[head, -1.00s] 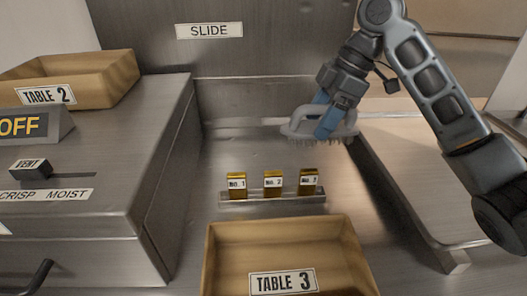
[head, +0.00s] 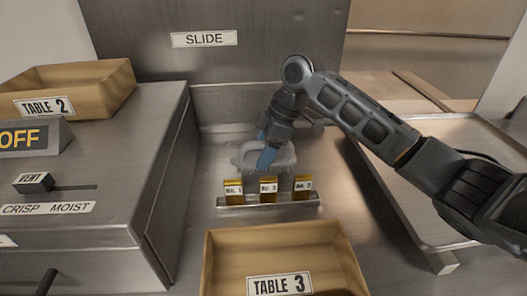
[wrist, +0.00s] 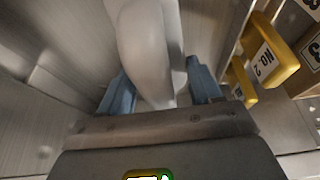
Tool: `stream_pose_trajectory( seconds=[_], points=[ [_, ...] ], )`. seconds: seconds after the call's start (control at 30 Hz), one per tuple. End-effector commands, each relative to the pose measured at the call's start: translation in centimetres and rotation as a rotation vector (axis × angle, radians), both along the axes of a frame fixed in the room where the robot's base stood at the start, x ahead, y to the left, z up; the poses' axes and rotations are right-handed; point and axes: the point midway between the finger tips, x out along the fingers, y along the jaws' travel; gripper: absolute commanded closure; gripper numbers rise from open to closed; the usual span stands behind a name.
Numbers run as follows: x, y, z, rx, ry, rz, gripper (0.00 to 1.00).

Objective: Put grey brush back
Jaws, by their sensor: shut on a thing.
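The grey brush (head: 246,153) has a looped handle and bristles beneath. In the head view it is level, just behind the row of yellow number blocks. My gripper (head: 267,152) is shut on its handle from above, with a blue finger on either side. In the wrist view the pale grey handle of the brush (wrist: 150,50) runs between the blue fingers (wrist: 157,92) of my gripper. I cannot tell whether the bristles touch the steel surface.
Yellow numbered blocks (head: 268,190) stand in a metal rail (head: 225,206) in front of the brush. A TABLE 3 box (head: 225,262) is nearer. A metal cabinet (head: 165,190) stands left, a tray (head: 440,262) right. The SLIDE panel (head: 140,60) is behind.

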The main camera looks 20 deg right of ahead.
Motion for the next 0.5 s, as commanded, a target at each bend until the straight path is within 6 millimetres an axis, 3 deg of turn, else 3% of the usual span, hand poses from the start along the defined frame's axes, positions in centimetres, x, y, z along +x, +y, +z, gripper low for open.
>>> stream_pose_trajectory(
  seconds=[0.1,0.4,0.43,0.5],
  points=[
    [-0.01,-0.03,-0.91,0.0,0.0,0.0,0.65],
    [-0.02,0.02,-1.22,0.001,-0.001,0.001,0.65],
    [-0.04,0.02,-1.25,0.0,0.001,0.001,0.36],
    [-0.03,0.01,-1.18,0.0,0.001,0.001,0.29]
  ],
)
